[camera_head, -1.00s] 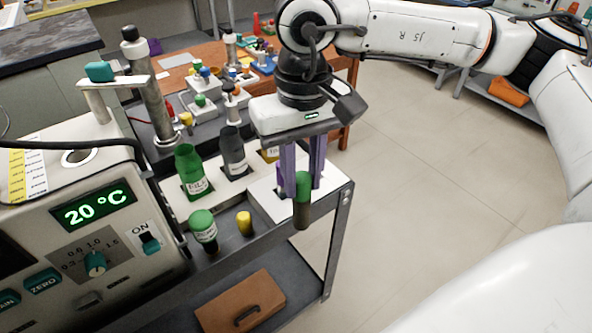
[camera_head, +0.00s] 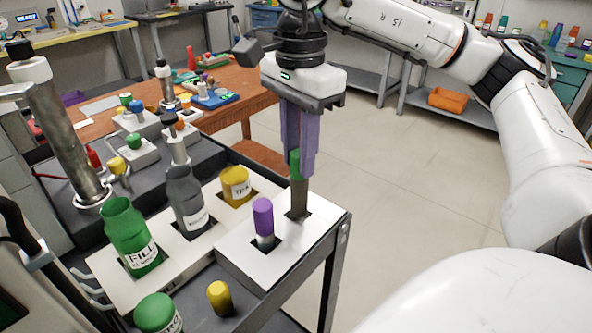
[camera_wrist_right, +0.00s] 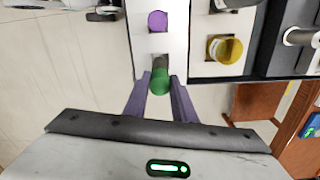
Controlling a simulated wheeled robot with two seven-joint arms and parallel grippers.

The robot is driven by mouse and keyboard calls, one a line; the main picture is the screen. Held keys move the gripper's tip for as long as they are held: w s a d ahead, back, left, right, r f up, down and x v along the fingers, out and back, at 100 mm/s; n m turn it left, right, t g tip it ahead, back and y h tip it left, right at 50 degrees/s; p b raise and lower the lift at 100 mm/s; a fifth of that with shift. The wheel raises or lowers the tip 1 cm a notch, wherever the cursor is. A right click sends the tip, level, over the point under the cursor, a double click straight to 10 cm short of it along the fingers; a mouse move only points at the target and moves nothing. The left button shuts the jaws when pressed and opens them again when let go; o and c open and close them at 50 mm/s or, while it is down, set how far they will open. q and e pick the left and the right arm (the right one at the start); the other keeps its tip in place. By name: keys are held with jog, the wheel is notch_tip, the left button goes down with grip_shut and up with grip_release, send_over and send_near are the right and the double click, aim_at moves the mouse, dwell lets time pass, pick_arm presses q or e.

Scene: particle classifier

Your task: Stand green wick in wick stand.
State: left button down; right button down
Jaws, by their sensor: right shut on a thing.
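The green wick (camera_head: 299,197) has a green top and a dark grey lower part. It is upright, with its lower end at the far square hole of the white wick stand (camera_head: 262,270); I cannot tell how deep it goes. My right gripper (camera_head: 299,172), with purple fingers, is shut on the green top from above. The wrist view also shows the green wick (camera_wrist_right: 160,83) between the fingers (camera_wrist_right: 161,92), over the wick stand (camera_wrist_right: 145,43). A purple wick (camera_head: 263,220) stands in the stand's nearer hole. My left gripper is not in view.
Left of the wick stand, a white rack (camera_head: 187,258) holds a green FILL bottle (camera_head: 130,235), a grey bottle (camera_head: 187,200) and a yellow one (camera_head: 235,187). A yellow-capped piece (camera_head: 220,298) and a green-capped jar (camera_head: 158,312) stand in front. Open floor lies right.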

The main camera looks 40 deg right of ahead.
aim_at(298, 176)
jog(key=shift+f, duration=0.65)
notch_tip(298, 176, down, 3)
jog(key=shift+f, duration=0.1)
jog(key=shift+f+b, duration=0.2)
jog(key=shift+b, duration=0.15)
jog(key=c, duration=1.5)
grip_release()
jog(key=shift+o, duration=0.2)
